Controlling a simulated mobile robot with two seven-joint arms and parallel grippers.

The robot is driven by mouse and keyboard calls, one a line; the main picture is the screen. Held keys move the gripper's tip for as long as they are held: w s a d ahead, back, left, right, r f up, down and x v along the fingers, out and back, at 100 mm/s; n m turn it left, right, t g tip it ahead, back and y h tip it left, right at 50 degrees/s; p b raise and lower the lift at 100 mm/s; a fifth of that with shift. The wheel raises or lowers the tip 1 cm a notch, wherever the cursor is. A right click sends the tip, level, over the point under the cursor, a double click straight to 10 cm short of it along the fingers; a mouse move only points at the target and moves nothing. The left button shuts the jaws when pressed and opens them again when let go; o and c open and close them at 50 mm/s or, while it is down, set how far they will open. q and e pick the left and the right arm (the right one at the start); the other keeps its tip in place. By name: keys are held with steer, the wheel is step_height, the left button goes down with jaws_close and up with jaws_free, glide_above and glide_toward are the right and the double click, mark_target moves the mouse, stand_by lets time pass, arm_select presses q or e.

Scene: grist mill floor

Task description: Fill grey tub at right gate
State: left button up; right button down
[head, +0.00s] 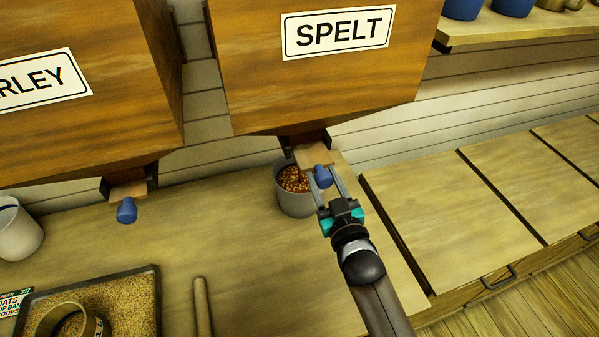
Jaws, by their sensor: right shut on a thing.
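The grey tub (295,203) stands on the bench under the chute of the hopper labelled SPELT (331,72). Reddish-brown grain (293,180) shows inside it, near the rim. The right gate is a wooden slide (311,157) with a blue knob (323,177), at the hopper's lower outlet. My right gripper (323,183) is shut on the blue knob, just over the tub's right side. The gripper and gate hide part of the tub's opening, and I cannot tell if grain is falling. My left gripper is not in view.
A second hopper (75,110), its label ending in RLEY, has its own gate with a blue knob (127,210). A white tub (17,230) stands at far left. A grain tray (153,300) holding a ring-shaped scoop or measure (62,312) and a wooden stick (202,305) lie in front.

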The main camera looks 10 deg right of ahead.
mark_target(317, 165)
steer(key=shift+r, duration=0.1)
steer(key=w, duration=0.2)
steer(key=w+b, duration=0.1)
steer(key=shift+w+a, duration=0.2)
steer(key=shift+a, duration=0.1)
steer(key=shift+r, duration=0.1)
steer(key=shift+w+r, duration=0.1)
steer(key=shift+r, duration=0.05)
steer(key=shift+w, duration=0.2)
steer(key=shift+a, duration=0.1)
stand_by(0.5)
